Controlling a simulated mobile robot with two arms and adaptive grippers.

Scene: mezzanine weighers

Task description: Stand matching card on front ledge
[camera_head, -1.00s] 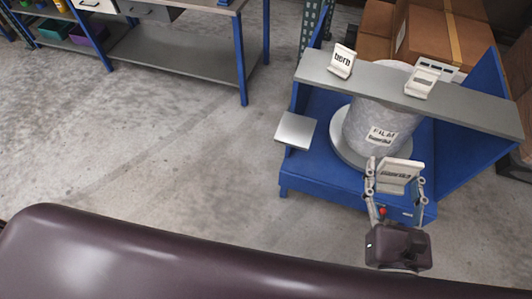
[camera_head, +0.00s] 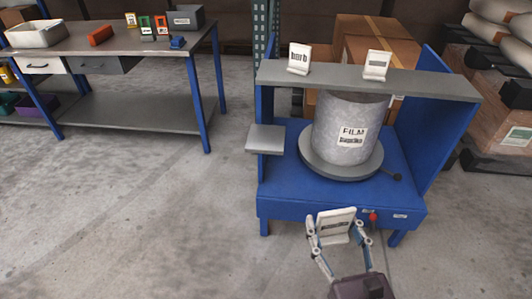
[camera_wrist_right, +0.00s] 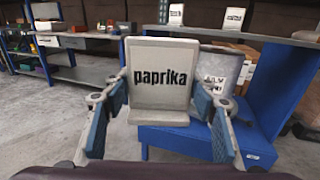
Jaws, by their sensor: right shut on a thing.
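My right gripper (camera_head: 337,230) is shut on a white card (camera_head: 338,222), in front of the blue stand. In the right wrist view the held card (camera_wrist_right: 160,98) is upright and reads "paprika". A grey ledge (camera_head: 430,87) spans the top of the blue stand (camera_head: 285,202). Two white cards stand on it: a left card (camera_head: 299,58), which seems to read "barb", and a right card (camera_head: 377,65), whose print is too small to read. Under the ledge, a grey roll (camera_head: 345,110) labelled "FILM" stands on a round plate (camera_head: 372,165). My left gripper is not in view.
A small grey side plate (camera_head: 265,138) juts from the stand's left. A red knob (camera_head: 373,216) is on its front. Cardboard boxes (camera_head: 380,45) stand behind. A workbench (camera_head: 110,40) is at the back left. The floor between is clear.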

